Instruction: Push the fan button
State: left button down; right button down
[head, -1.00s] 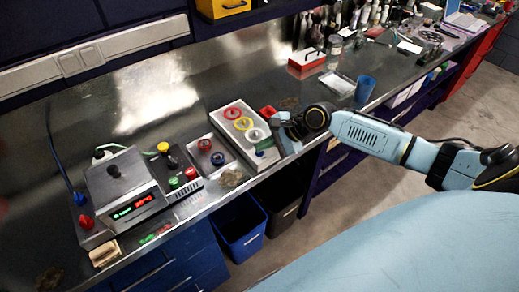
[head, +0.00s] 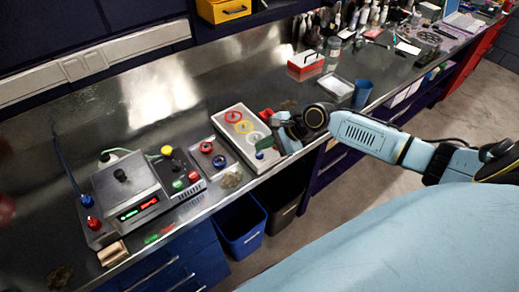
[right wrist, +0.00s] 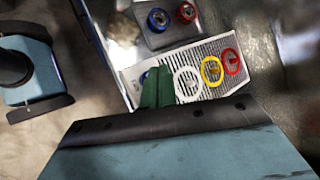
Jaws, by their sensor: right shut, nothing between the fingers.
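No label tells me which button is the fan button. A pale panel (head: 228,146) on the bench carries a row of ringed buttons: red (head: 233,117), yellow (head: 244,127) and white (head: 255,138). In the right wrist view the red (right wrist: 231,61), yellow (right wrist: 211,69) and white (right wrist: 188,83) rings show, and a blue ring (right wrist: 148,77) is partly hidden behind my fingers. My right gripper (head: 263,153) is shut and empty, its green fingertips (right wrist: 158,88) over the blue-ring end of the panel. I cannot tell whether they touch. My left gripper is not in view.
A small box with a red button (head: 206,147) and a blue button (head: 219,160) stands left of the panel. Further left are a control box with a green button (head: 178,184) and a device with a lit display (head: 138,209). A blue bin (head: 240,228) stands below the bench.

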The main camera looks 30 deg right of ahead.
jog(key=shift+r+p, duration=1.6)
jog(key=shift+r, duration=0.7)
jog(key=shift+d, duration=0.1)
